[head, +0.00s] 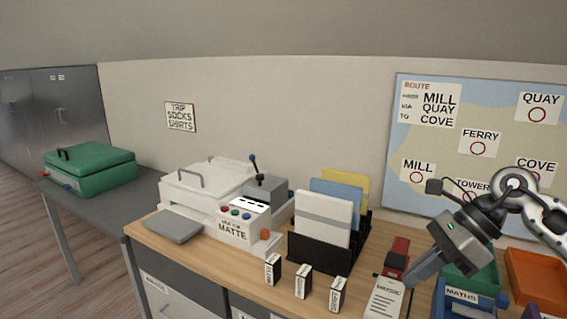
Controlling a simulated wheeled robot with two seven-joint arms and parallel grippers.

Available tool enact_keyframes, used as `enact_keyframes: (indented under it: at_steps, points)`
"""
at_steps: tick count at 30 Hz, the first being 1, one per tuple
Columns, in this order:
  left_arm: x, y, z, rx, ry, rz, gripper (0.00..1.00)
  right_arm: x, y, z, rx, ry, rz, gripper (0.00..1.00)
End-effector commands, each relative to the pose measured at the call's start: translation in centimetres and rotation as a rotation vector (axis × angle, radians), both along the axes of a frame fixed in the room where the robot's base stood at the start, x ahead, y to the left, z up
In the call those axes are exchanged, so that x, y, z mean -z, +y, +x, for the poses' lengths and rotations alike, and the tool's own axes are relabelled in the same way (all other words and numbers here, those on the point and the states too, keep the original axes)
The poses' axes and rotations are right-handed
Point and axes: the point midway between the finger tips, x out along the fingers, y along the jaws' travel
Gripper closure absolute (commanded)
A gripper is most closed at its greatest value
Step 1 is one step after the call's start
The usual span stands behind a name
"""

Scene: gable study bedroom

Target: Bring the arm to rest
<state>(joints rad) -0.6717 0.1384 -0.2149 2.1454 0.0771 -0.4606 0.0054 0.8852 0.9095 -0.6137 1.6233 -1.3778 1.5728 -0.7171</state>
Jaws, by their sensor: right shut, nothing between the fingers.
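My right gripper (424,270) hangs over the right part of the wooden desk (190,261), its arm coming in from the right edge. Its fingers are together and hold nothing that I can see. They point down and left, close to a red device (397,258) and above a white paper slip marked MUSIC (385,297). I cannot tell whether the fingertips touch anything. My left gripper is not in view.
A white machine marked MATTE (233,232) and a black rack (323,255) with folders stand on the desk. Several small labelled boxes (303,282) stand in front. Blue (461,299), green and orange (538,280) bins are at right. A green case (90,172) sits on the left table.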

Motion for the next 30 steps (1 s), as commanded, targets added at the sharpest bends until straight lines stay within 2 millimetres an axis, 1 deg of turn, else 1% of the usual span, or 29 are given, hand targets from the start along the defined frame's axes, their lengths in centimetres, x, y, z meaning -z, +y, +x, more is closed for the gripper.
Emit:
enact_keyframes:
  at_steps: [1,2,3,5,6,8,9,10,11,12,13,14,15,17,18,20,21,22,24,27,30]
  points:
    - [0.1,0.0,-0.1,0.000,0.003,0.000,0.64,0.9,2.3,-0.5,0.002,0.031,0.089,1.00]
    - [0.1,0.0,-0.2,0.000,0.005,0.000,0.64,1.2,3.7,-0.8,0.011,0.050,0.148,1.00]
    - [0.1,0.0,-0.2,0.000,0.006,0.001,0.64,1.5,5.8,-1.3,0.025,0.084,0.242,1.00]
    - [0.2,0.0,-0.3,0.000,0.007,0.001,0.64,1.7,9.3,-2.3,0.069,0.165,0.422,1.00]
    - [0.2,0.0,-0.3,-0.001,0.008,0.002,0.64,1.6,11.6,-3.0,0.116,0.238,0.560,1.00]
    - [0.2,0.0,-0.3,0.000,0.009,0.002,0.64,1.0,14.3,-3.8,0.214,0.374,0.779,1.00]
    - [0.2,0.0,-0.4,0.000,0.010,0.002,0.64,0.5,15.4,-4.1,0.295,0.478,0.922,1.00]
    - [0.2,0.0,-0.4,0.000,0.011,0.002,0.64,0.3,15.9,-4.1,0.362,0.561,1.024,1.00]
    - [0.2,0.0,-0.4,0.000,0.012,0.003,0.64,0.1,16.2,-4.0,0.436,0.648,1.123,1.00]
    - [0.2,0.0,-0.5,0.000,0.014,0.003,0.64,0.3,16.2,-3.9,0.543,0.772,1.248,1.00]
    - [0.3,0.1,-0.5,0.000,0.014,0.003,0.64,0.7,15.9,-3.7,0.630,0.869,1.337,1.00]
    - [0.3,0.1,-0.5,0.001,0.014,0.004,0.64,1.2,15.5,-3.5,0.721,0.968,1.421,1.00]
    - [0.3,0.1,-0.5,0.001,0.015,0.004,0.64,2.4,14.8,-3.3,0.851,1.106,1.525,1.00]
    - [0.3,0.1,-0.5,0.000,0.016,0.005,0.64,5.1,13.3,-3.3,1.064,1.318,1.661,1.00]
    - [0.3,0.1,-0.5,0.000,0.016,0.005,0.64,7.4,12.3,-3.7,1.216,1.462,1.739,1.00]
    - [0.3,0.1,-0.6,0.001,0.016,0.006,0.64,11.3,10.9,-5.1,1.455,1.677,1.829,1.00]
    - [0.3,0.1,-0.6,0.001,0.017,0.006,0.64,13.8,10.2,-6.4,1.601,1.806,1.868,1.00]
    - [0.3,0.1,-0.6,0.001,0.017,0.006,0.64,15.5,9.8,-7.4,-1.678,-1.858,-1.856,1.00]
    - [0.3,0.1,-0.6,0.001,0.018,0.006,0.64,18.7,9.3,-10.0,-1.629,-1.749,-1.621,1.00]
    - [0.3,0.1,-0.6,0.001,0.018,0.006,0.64,21.9,9.1,-13.3,-1.571,-1.632,-1.390,1.00]
    - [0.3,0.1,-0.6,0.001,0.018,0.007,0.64,23.5,9.1,-15.4,-1.533,-1.561,-1.260,1.00]
